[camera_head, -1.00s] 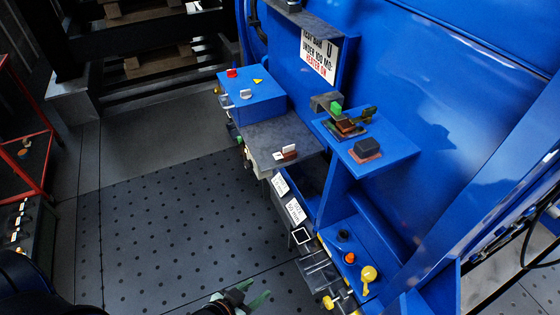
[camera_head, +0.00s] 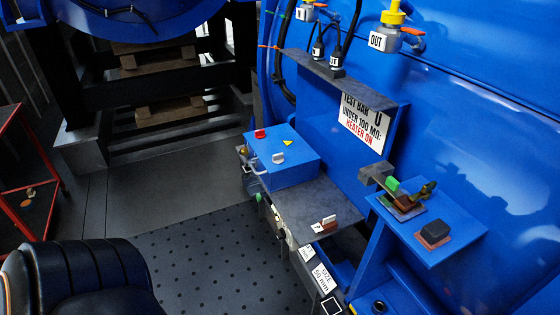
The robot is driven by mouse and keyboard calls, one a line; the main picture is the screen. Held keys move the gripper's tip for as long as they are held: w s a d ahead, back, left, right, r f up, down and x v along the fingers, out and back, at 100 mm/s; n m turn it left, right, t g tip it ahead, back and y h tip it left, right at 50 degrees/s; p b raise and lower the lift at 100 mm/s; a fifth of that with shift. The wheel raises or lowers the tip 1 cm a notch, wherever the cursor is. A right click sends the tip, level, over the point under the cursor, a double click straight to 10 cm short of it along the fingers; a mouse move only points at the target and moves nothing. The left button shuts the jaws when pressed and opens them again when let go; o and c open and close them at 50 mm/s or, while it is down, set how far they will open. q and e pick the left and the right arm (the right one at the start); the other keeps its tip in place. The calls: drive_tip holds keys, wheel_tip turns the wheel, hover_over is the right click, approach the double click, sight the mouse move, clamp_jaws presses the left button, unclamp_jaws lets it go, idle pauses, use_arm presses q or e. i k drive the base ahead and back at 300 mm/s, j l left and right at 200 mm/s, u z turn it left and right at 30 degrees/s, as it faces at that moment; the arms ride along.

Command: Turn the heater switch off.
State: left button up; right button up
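A blue box (camera_head: 283,158) stands on the left end of a dark grey shelf against the large blue machine. On its top are a red button (camera_head: 260,134), a yellow triangle label (camera_head: 288,143) and a small light grey switch knob (camera_head: 278,157). No label in view names the heater switch, and I cannot read the knob's setting. Neither of my grippers is in view.
The grey shelf (camera_head: 310,203) carries a small red-and-white block (camera_head: 328,223). To its right, a blue ledge (camera_head: 455,218) holds a green-topped clamp (camera_head: 402,194) and a dark block (camera_head: 434,231). A red frame (camera_head: 45,150) stands at the left. Dotted floor (camera_head: 195,250) is clear.

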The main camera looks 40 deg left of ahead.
sight(280, 233)
drive_tip(key=j+z, duration=0.2)
drive_tip(key=j, duration=0.25)
drive_tip(key=k+j+z, duration=0.15)
drive_tip(key=j, duration=0.3)
drive_tip(key=k+j+z, duration=0.2)
drive_tip(key=j, duration=0.25)
drive_tip(key=j+z, duration=0.15)
drive_tip(key=j, duration=0.3)
drive_tip(key=k+j, duration=0.15)
drive_tip(key=j, duration=0.2)
drive_tip(key=k+j, duration=0.1)
drive_tip(key=j, duration=0.25)
drive_tip(key=k+j, duration=0.15)
drive_tip(key=j, duration=0.2)
drive_tip(key=k+j+z, duration=0.1)
drive_tip(key=j, duration=0.25)
drive_tip(key=k+j, duration=0.15)
drive_tip(key=j, duration=0.2)
